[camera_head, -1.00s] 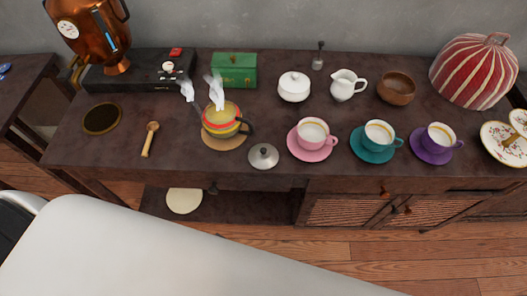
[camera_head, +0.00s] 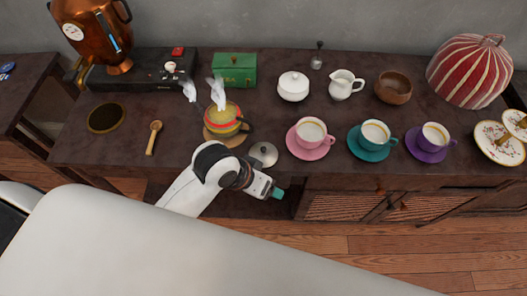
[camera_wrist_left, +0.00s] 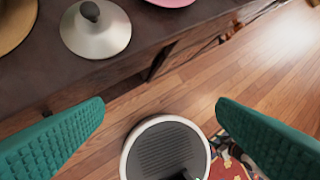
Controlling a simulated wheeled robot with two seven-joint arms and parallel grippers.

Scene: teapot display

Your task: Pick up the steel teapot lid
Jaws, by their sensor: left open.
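The steel teapot lid (camera_head: 265,154) lies on the front part of the dark table, knob up, just right of the teapot. In the left wrist view the lid (camera_wrist_left: 96,32) is at the top left, with its dark knob showing. My left gripper (camera_head: 277,193) is in front of the table edge, a little below and right of the lid in the picture. In the left wrist view its two green fingers (camera_wrist_left: 160,135) are wide apart with nothing between them. The teapot (camera_head: 222,120), striped and steaming, stands open on a round cork mat. My right gripper is not in view.
A pink cup and saucer (camera_head: 311,139) stand close right of the lid, with teal (camera_head: 374,140) and purple (camera_head: 434,141) cups beyond. A wooden scoop (camera_head: 153,138) lies left of the teapot. The table's front edge (camera_head: 330,180) runs just before the lid.

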